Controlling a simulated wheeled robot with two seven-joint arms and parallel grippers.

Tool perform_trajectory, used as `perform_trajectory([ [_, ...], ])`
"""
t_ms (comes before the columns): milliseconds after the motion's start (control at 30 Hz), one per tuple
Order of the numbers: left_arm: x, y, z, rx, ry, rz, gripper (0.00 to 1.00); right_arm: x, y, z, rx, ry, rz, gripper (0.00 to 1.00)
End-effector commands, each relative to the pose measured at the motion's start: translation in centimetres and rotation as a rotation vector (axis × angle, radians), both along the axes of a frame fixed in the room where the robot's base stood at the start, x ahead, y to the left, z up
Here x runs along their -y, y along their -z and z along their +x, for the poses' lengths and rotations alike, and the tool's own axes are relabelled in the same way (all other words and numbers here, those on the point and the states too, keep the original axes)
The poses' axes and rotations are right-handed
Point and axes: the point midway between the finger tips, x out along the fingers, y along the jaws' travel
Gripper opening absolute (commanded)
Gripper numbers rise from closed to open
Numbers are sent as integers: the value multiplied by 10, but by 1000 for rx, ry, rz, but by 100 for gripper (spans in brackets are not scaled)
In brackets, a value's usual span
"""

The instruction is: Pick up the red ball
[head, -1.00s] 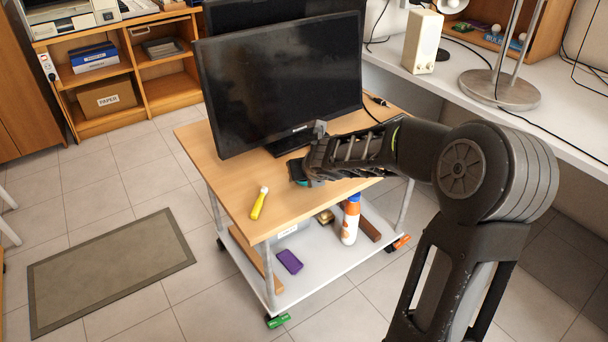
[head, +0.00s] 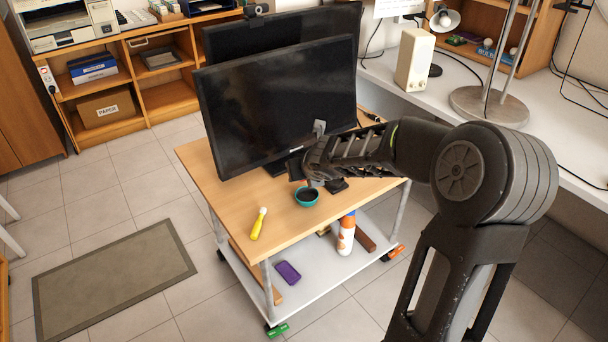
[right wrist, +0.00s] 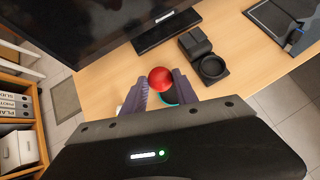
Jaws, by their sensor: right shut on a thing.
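The red ball (right wrist: 160,78) sits between the two purple-grey fingers of my right gripper (right wrist: 161,86) in the right wrist view. The gripper is shut on it. A teal bowl (right wrist: 171,99) shows partly behind the ball and fingers. In the head view my right gripper (head: 309,170) is above the cart top, just beyond the teal bowl (head: 307,197). The ball is not clearly visible in that view. My left gripper is not in view.
A black monitor (head: 280,100) stands close behind my right gripper on the wooden cart top (head: 222,190). A yellow-handled item (head: 258,224) lies at the front left. A black stand with a ring-shaped holder (right wrist: 213,68) stands beside the bowl. The front of the cart top is mostly clear.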

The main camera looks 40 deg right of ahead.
Motion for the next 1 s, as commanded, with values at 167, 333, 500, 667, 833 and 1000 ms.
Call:
perform_trajectory([
  [167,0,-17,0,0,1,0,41,0,-21,1,3,-1,-1,0],
  [333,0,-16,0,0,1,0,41,-1,-21,1,4,-2,-1,0],
  [500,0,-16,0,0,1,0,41,-1,-22,1,5,-3,0,0],
  [667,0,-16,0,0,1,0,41,-1,-22,2,6,-3,-1,0],
  [833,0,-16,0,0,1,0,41,-1,-22,2,6,-4,-1,0],
  [1000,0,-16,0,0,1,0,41,-19,-25,5,8,-29,3,0],
])
